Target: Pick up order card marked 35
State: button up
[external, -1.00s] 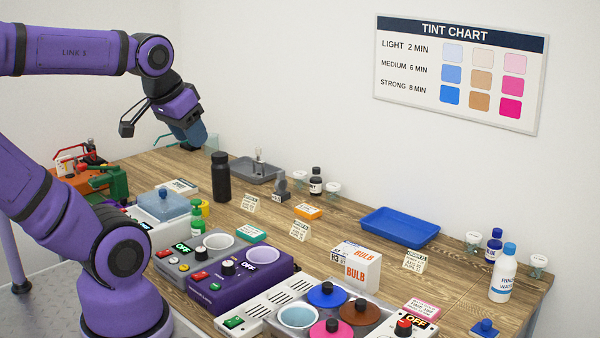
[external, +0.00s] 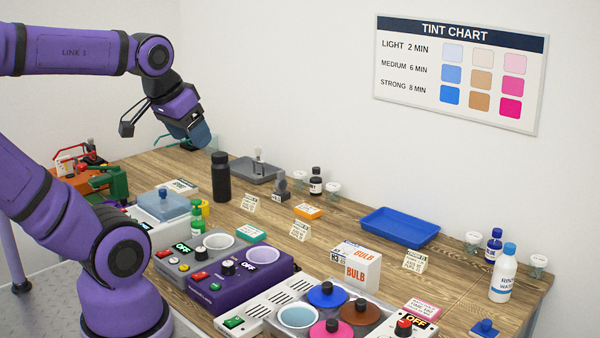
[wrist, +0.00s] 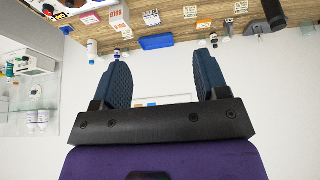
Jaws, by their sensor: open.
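Several small cream order cards stand on the wooden table. One card (external: 251,202) is left of centre, a second card (external: 300,230) is in the middle, and a third card (external: 415,261) is right of the bulb box. Their print is too small to read, so I cannot tell which is marked 35. Cards also show at the top of the wrist view, such as one card (wrist: 152,17). My gripper (external: 202,138) is high above the table's far left part, well away from the cards. In the wrist view its two blue fingers (wrist: 162,62) are apart with nothing between them.
A black bottle (external: 221,177) stands below and right of my gripper. A blue tray (external: 400,227), a bulb box (external: 356,267) and a white bottle (external: 503,273) stand to the right. Purple and grey devices (external: 240,275) crowd the near side. Bare wood lies around the cards.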

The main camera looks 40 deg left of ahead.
jog(key=o, duration=0.4)
jog(key=shift+w, duration=0.1)
jog(key=n+g, duration=0.5)
jog(key=n, duration=3)
send_over(303, 226)
notch_tip(303, 226, down, 29)
jog(key=shift+w+a+f, duration=0.25)
jog(key=shift+w+f, duration=0.05)
jog(key=shift+f, duration=0.3)
jog(key=shift+w+a+f, duration=0.1)
jog(key=shift+f, duration=2.55)
jog(key=shift+w+a+f, duration=0.1)
jog(key=shift+f, duration=2.5)
